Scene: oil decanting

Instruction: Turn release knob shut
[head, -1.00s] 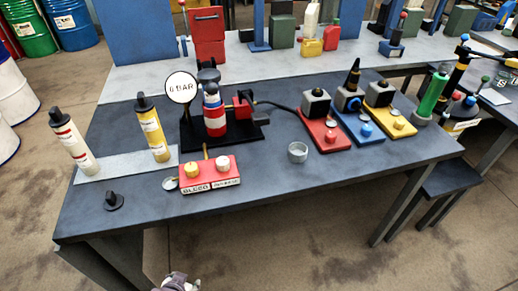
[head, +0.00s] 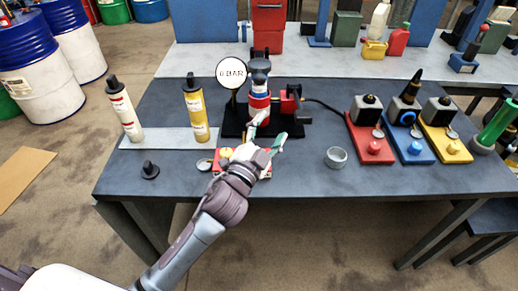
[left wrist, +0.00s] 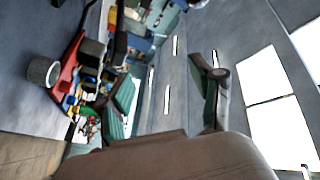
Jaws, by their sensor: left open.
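The red box (head: 217,167) with the knobs sits near the front of the dark bench, mostly hidden by my left arm in the head view. Its yellow knob (head: 226,153) shows at its left; the white knob beside it is hidden behind my gripper. My left gripper (head: 268,133) is above the right part of the box, its green-padded fingers spread apart and empty, pointing toward the pump. It also shows open in the left wrist view (left wrist: 163,78). I cannot tell whether it touches anything. My right gripper is out of view.
Behind the gripper stand the red, white and blue pump cylinder (head: 259,101) and the round "0 BAR" gauge (head: 231,72). A yellow tube (head: 197,112) stands on the grey strip.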

